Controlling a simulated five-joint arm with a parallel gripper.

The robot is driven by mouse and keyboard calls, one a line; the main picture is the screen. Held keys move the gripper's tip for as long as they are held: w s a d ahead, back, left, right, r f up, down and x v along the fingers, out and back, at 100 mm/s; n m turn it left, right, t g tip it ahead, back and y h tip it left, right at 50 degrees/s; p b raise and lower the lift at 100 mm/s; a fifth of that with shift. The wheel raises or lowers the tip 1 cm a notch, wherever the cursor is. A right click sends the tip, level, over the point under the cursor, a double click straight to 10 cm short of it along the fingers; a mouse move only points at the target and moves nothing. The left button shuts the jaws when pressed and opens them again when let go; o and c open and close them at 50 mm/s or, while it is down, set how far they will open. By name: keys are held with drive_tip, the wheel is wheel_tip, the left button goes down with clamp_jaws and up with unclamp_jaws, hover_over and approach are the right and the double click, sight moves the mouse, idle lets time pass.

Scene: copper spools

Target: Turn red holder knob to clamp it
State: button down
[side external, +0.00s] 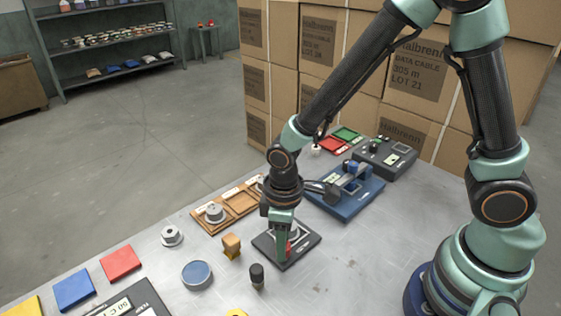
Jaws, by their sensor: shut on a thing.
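The red holder knob (289,246) shows as a small red patch between the fingers of my gripper (284,256). My gripper points down and is shut on the knob; its fingers hide most of it. The holder (306,243) is a dark square base plate with a pale part on top, lying flat on the metal table. The knob's angle cannot be made out.
A blue fixture (345,203) stands close behind, with a dark grey box (385,160) beyond. A wooden tray (240,203) holds spools. A wooden stamp (231,246), a black-topped piece (257,276) and a round blue-topped dish (197,275) stand to the left. Stacked cartons (320,60) rise behind.

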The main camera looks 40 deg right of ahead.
drive_tip(key=shift+s+m, duration=0.15)
drive_tip(key=shift+m, duration=1.15)
drive_tip(key=c, duration=0.5)
unclamp_jaws()
drive_tip(key=shift+r, duration=0.65)
wheel_tip(320, 180, up, 11)
drive_tip(key=shift+f, duration=0.15)
